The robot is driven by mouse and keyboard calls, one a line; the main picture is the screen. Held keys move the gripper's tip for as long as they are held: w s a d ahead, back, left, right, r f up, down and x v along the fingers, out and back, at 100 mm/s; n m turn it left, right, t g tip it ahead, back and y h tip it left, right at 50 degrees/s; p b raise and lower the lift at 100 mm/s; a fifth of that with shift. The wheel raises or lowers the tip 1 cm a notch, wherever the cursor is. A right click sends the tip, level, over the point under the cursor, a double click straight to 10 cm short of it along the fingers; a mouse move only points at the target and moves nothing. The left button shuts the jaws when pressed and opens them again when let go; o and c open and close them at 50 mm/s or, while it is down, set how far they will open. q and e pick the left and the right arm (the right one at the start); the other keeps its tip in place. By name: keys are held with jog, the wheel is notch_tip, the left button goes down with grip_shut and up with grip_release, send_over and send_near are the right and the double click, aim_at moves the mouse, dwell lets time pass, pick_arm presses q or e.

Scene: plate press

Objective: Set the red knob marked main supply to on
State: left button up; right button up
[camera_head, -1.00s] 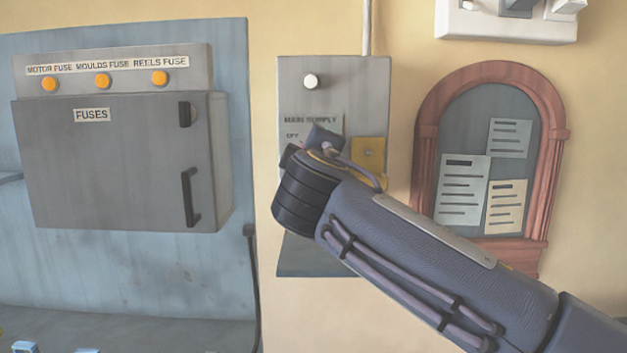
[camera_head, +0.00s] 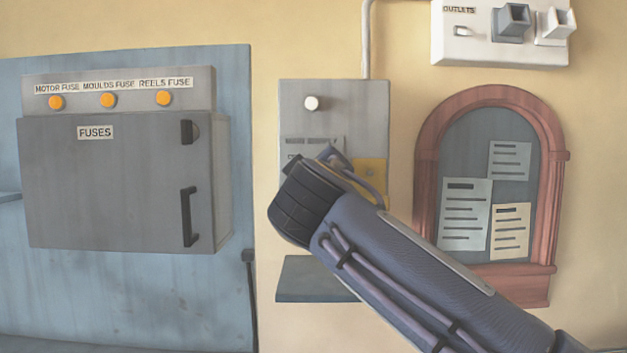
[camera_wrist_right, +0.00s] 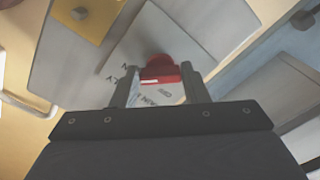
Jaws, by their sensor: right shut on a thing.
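The main supply panel (camera_head: 350,98) is a grey box on the wall in the head view, with a white button or lamp near its top. My right arm covers its lower middle, so the knob is hidden there. In the right wrist view the red knob (camera_wrist_right: 160,68) sits between the two fingers of my right gripper (camera_wrist_right: 160,82). The fingers are shut on the knob. Lettering on a pale plate (camera_wrist_right: 155,92) shows upside down and tilted beside it; I cannot read the knob's setting. My left gripper is in neither view.
A yellow plate (camera_head: 371,177) is on the panel just right of my wrist. The grey fuses box (camera_head: 115,180) stands out from the wall at left. A small grey shelf (camera_head: 305,280) is below the panel. An arched notice board (camera_head: 428,170) hangs at right, under the outlets box (camera_head: 490,50).

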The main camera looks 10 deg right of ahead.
jog(key=o, duration=1)
jog(key=v, duration=0.7)
jog(key=shift+s+b, duration=0.4)
jog(key=shift+f, duration=0.1)
